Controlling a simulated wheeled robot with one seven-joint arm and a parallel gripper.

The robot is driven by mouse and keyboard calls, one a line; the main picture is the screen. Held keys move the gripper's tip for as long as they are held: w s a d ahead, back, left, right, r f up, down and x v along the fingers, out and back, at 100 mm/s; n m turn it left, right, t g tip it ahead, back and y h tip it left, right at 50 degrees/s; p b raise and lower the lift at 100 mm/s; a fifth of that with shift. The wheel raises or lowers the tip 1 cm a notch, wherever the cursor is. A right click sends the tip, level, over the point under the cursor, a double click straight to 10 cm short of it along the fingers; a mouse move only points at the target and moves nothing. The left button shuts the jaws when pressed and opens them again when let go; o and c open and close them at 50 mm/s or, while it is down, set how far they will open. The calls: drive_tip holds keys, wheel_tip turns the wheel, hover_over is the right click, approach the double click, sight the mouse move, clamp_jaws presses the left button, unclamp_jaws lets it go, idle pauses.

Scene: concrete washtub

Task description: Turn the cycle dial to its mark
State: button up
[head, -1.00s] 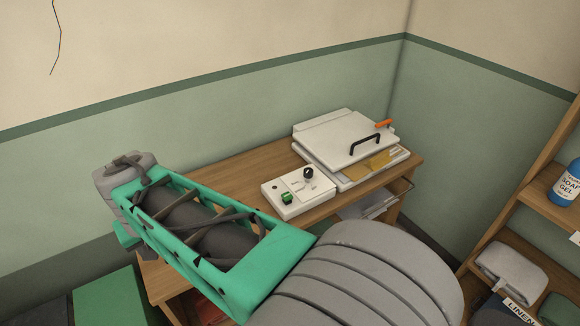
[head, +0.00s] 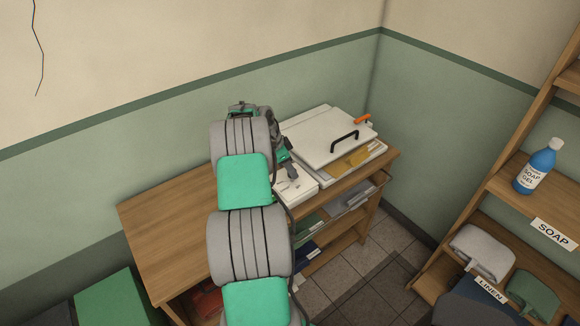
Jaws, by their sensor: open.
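The white control box (head: 298,188) that carries the cycle dial sits on the wooden table, left of the white press. My arm now covers most of the box, and the dial and its mark are hidden behind it. My gripper (head: 288,168) is over the box, close to where the dial is, partly hidden by my own wrist. Its jaws are open. I cannot tell whether it touches the dial.
The white press (head: 325,135) with a black handle (head: 344,141) and an orange lever (head: 362,119) stands right of the box. The wooden table (head: 165,220) is bare at the left. A shelf at the right holds a soap bottle (head: 537,170) and folded linen (head: 482,252).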

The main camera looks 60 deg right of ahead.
drive_tip(key=shift+s+d+f, duration=0.1)
drive_tip(key=shift+d+f, duration=0.05)
drive_tip(key=shift+f, duration=0.5)
drive_tip(key=shift+c, duration=0.5)
clamp_jaws()
